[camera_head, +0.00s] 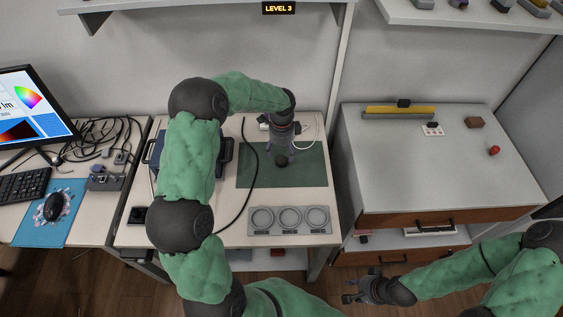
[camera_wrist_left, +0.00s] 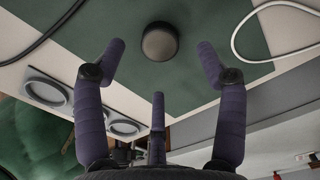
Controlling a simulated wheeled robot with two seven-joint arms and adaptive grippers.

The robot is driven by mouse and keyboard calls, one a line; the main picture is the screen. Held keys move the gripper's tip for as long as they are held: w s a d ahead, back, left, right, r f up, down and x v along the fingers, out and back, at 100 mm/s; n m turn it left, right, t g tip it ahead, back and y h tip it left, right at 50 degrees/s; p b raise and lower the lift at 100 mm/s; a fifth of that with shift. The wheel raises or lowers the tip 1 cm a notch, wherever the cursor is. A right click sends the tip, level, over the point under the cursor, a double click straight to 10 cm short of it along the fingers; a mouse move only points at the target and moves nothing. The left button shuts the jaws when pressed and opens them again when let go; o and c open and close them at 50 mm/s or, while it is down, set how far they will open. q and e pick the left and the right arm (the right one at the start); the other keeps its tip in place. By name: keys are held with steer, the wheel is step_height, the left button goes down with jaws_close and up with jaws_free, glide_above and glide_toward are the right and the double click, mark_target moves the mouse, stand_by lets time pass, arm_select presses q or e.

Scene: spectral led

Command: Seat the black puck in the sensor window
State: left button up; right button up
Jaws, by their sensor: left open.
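The black puck (camera_wrist_left: 160,41) lies on the dark green mat in the left wrist view, and it shows just below my gripper in the head view (camera_head: 282,160). My left gripper (camera_wrist_left: 159,62) is open and empty, its purple fingers spread around the near side of the puck without visible contact. The left gripper (camera_head: 281,152) also shows in the head view, pointing down over the mat. My right gripper (camera_head: 358,288) is low in front of the drawer cabinet, fingers apart and empty. I cannot tell which part is the sensor window.
A grey plate with three round rings (camera_head: 250,234) lies in front of the green mat (camera_head: 310,175). A blue case (camera_head: 158,150) stands to the left, partly hidden by my arm. A black cable (camera_head: 247,185) and a white cable (camera_head: 314,137) run beside and over the mat.

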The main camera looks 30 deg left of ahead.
mark_target(281, 159)
arm_select(q)
step_height(281, 159, down, 5)
steer(key=shift+a+r+b, duration=0.15)
steer(key=shift+r+b, duration=0.05)
steer(key=shift+b, duration=0.75)
steer(key=c, duration=1.2)
steer(key=shift+c, duration=0.2)
steer(key=shift+r, duration=0.5)
step_height(281, 159, up, 2)
steer(key=shift+r+p, duration=0.1)
steer(key=shift+p, duration=0.5)
steer(key=s+d+r+p, duration=0.4)
steer(key=s+d+r, duration=0.3)
steer(key=s+r, duration=0.3)
steer(key=shift+s+p, duration=0.35)
steer(key=shift+s, duration=0.8)
